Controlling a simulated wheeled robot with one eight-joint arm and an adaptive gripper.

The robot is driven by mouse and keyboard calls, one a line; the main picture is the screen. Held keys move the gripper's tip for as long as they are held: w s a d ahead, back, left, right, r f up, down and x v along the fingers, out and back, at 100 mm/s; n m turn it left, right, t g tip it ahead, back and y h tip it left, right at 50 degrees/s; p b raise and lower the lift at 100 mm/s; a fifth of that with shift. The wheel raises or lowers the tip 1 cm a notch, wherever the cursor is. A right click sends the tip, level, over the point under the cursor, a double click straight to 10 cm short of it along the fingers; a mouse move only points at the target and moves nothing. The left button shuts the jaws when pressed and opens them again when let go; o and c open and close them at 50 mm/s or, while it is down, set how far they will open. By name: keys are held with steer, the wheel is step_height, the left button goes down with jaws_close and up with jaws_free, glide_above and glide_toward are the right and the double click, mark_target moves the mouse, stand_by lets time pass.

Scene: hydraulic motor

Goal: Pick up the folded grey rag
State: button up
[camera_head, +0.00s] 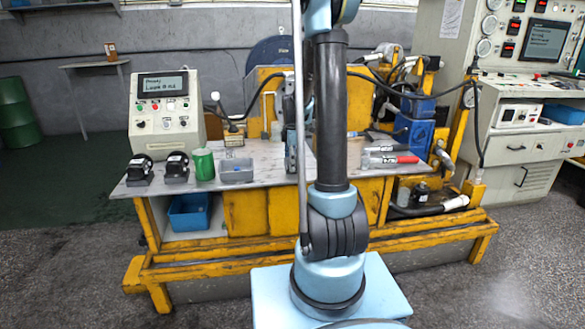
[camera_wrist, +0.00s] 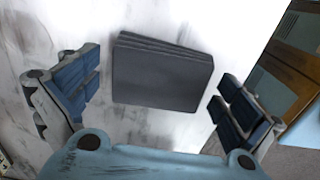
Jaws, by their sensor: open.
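The folded grey rag (camera_wrist: 158,78) shows in the wrist view as a dark grey, layered rectangle lying on the pale tabletop (camera_wrist: 120,125). My gripper (camera_wrist: 160,92) is open, with one blue-padded finger to the left of the rag and the other to its right. Neither finger appears to touch the rag. In the head view, part of my gripper (camera_head: 290,135) shows behind my arm, over the bench. The rag is not visible there; my arm hides that part of the bench.
On the bench (camera_head: 130,188) stand a green mug (camera_head: 203,164), a grey tray (camera_head: 236,171), two black devices (camera_head: 140,167) and a control box (camera_head: 163,105). The yellow hydraulic machine (camera_head: 262,95) rises behind. The bench's edge shows right of the rag.

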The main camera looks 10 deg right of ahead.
steer(key=c, duration=1.1)
step_height(320, 180, up, 10)
steer(key=shift+r, duration=0.1)
steer(key=o, duration=0.5)
steer(key=c, duration=0.3)
